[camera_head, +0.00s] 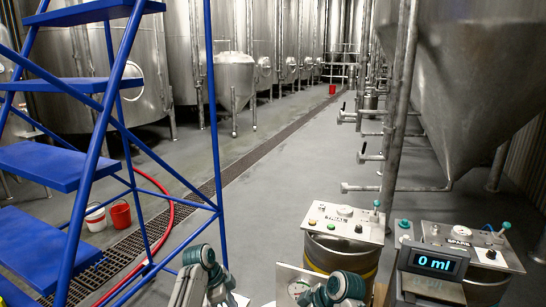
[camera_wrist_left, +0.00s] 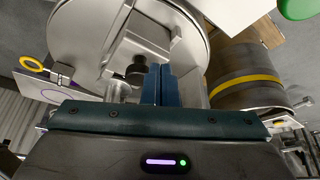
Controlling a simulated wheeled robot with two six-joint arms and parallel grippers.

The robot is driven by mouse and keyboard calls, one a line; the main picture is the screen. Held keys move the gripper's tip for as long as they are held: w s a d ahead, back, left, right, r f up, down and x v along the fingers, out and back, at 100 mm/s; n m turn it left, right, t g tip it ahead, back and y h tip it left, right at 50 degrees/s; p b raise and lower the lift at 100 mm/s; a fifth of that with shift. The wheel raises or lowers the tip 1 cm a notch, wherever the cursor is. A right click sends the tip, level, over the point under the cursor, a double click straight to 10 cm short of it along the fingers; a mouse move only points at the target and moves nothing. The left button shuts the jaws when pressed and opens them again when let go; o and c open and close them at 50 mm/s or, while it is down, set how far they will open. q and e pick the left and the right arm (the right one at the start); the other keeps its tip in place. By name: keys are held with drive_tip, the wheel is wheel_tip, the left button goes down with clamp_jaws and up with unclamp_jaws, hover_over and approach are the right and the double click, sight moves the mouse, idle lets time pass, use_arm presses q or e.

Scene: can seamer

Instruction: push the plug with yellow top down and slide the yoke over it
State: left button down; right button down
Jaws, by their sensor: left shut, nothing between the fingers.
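My left gripper (camera_wrist_left: 159,85) shows in the left wrist view with its two dark blue fingers pressed together and nothing between them. The fingertips are close to a grey metal block with a dark round knob (camera_wrist_left: 138,76), in front of a large pale round plate (camera_wrist_left: 72,25). I cannot tell whether they touch it. I cannot clearly make out the yellow-topped plug or the yoke. My right gripper does not show in either view.
In the head view, a panel marked TRIAL (camera_head: 333,219) sits on a yellow-banded drum (camera_head: 340,256). A display reading 0 ml (camera_head: 434,262) and a panel marked SPARE (camera_head: 460,240) stand right. A blue stepladder (camera_head: 50,165) stands left; the floor beyond is largely clear.

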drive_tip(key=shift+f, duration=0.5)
use_arm(q)
drive_tip(key=shift+f, duration=2.65)
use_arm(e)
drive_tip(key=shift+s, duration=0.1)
use_arm(q)
drive_tip(key=shift+d, duration=0.1)
drive_tip(key=shift+s+d, duration=0.45)
drive_tip(key=shift+d, duration=0.6)
drive_tip(key=shift+s+d, duration=0.5)
drive_tip(key=shift+d, duration=0.6)
drive_tip(key=shift+s+d, duration=0.45)
drive_tip(key=shift+d, duration=0.6)
drive_tip(key=shift+w+a, duration=0.35)
drive_tip(key=shift+a, duration=0.35)
drive_tip(key=shift+w+a, duration=0.3)
drive_tip(key=shift+a, duration=0.4)
wheel_tip(320, 180, up, 8)
